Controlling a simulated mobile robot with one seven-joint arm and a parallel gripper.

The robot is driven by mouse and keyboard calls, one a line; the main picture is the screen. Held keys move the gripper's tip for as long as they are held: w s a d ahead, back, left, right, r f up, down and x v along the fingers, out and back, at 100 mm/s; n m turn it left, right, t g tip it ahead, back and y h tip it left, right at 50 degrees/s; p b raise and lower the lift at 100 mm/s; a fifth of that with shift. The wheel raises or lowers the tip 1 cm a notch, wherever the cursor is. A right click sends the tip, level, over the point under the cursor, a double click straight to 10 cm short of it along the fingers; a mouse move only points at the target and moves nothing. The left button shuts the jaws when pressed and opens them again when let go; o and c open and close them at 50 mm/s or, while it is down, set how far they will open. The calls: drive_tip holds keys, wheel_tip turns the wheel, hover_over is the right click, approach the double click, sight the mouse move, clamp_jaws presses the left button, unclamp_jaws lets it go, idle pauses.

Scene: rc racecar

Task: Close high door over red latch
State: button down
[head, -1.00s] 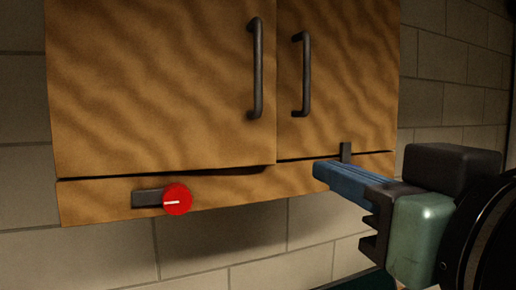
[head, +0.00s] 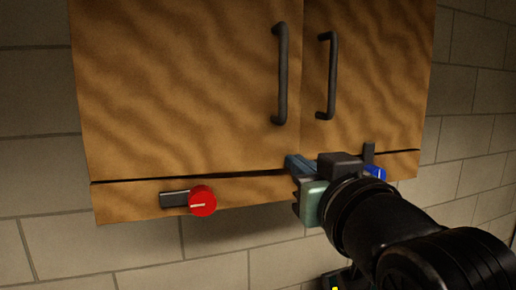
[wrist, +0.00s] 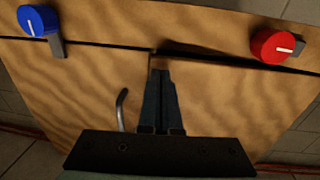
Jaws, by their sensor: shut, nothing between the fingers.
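The wooden high door over the red latch (head: 180,90) is the left door of a wall cabinet and stands almost flush. A dark gap shows along its lower edge in the wrist view, where the door (wrist: 215,100) appears upside down on the right. The red latch (head: 202,200) is a round knob with a dark bar pointing left, on the strip below that door; it also shows in the wrist view (wrist: 272,46). My gripper (head: 296,165) is shut and empty at the door's lower right corner, near the seam between the doors. I cannot tell whether its fingertips (wrist: 160,74) touch the door.
The right door (head: 370,80) is closed, with a dark bar handle (head: 326,75). The left door has a similar handle (head: 281,75). A blue latch (head: 375,172) sits below the right door, partly behind my arm. Open space lies below the cabinet, before a block wall (head: 180,255).

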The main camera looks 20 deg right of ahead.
drive_tip(key=shift+w+d, duration=0.1)
drive_tip(key=shift+w, duration=0.25)
drive_tip(key=shift+w+d+n+y, duration=0.15)
drive_tip(key=shift+w+n+y, duration=0.45)
drive_tip(key=shift+w+y, duration=0.7)
drive_tip(key=shift+w+r, duration=0.15)
drive_tip(key=shift+r, duration=0.05)
